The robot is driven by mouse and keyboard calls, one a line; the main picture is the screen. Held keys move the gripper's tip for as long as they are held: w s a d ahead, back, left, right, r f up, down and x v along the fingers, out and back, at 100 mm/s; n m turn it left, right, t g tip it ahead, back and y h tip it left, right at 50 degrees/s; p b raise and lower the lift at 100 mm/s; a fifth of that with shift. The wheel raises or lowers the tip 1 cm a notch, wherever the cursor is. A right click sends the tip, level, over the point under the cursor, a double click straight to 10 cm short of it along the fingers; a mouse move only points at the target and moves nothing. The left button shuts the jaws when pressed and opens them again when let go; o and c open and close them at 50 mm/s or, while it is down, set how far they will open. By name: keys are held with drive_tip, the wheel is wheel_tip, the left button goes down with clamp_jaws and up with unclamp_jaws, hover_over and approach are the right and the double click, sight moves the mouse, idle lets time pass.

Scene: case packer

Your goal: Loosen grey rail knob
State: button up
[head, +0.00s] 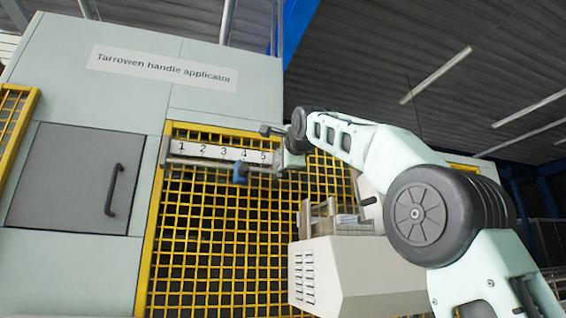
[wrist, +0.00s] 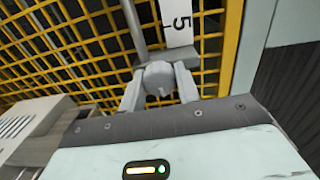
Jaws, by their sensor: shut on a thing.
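The grey rail knob (wrist: 159,77) sits between my two fingers in the wrist view, close to the number 5 of the scale. My gripper (wrist: 158,90) is shut on it, with one finger on each side. In the head view my gripper (head: 290,158) is at the right end of the rail (head: 215,164), and the grey knob is hidden behind it or too small to make out. The white number scale (head: 222,152) runs from 1 to 5 along the rail and shows in the wrist view (wrist: 180,25).
A blue knob (head: 240,172) is on the rail below 4. Yellow mesh (head: 215,240) lies behind the rail. A beige machine housing (head: 345,270) stands below my arm to the right. A grey door with a dark handle (head: 114,190) is at the left.

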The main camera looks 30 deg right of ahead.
drive_tip(key=shift+f+m, duration=0.2)
drive_tip(key=shift+m, duration=0.7)
drive_tip(key=shift+w, duration=0.1)
drive_tip(key=o, duration=1)
drive_tip(key=shift+c, duration=0.2)
drive_tip(key=shift+r, duration=0.1)
drive_tip(key=b+v, duration=0.6)
drive_tip(key=v, duration=1.1)
drive_tip(key=shift+s+b, duration=0.25)
drive_tip(key=shift+b, duration=0.05)
drive_tip(key=shift+r, duration=0.1)
